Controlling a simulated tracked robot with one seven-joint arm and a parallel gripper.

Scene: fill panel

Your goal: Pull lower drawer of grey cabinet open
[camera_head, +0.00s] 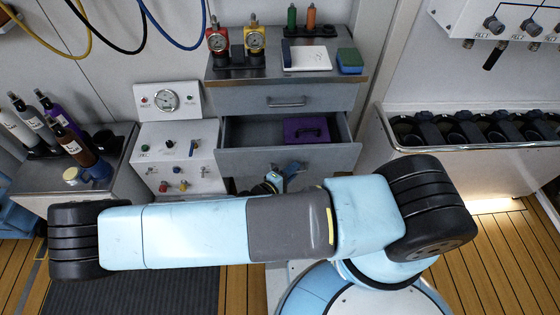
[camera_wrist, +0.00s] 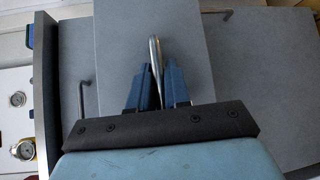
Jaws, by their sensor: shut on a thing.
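The grey cabinet (camera_head: 355,97) stands at the back centre. Its upper drawer (camera_head: 262,101) is shut. The lower drawer (camera_head: 338,160) is pulled out, with a purple case (camera_head: 306,130) inside. My gripper (camera_head: 283,174) is low in front of the drawer front and partly hidden by my arm. In the wrist view, my gripper (camera_wrist: 158,75) has its two blue fingers shut on a metal bar handle (camera_wrist: 154,48). The handle stands out from a grey front panel (camera_wrist: 120,45).
A white control panel (camera_head: 180,150) stands close left of the cabinet. Gauges (camera_head: 255,38), a blue-green sponge (camera_head: 350,60) and small bottles are on the cabinet top. A bin of dark cylinders (camera_head: 480,130) is at right, and a bottle counter (camera_head: 110,165) at left.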

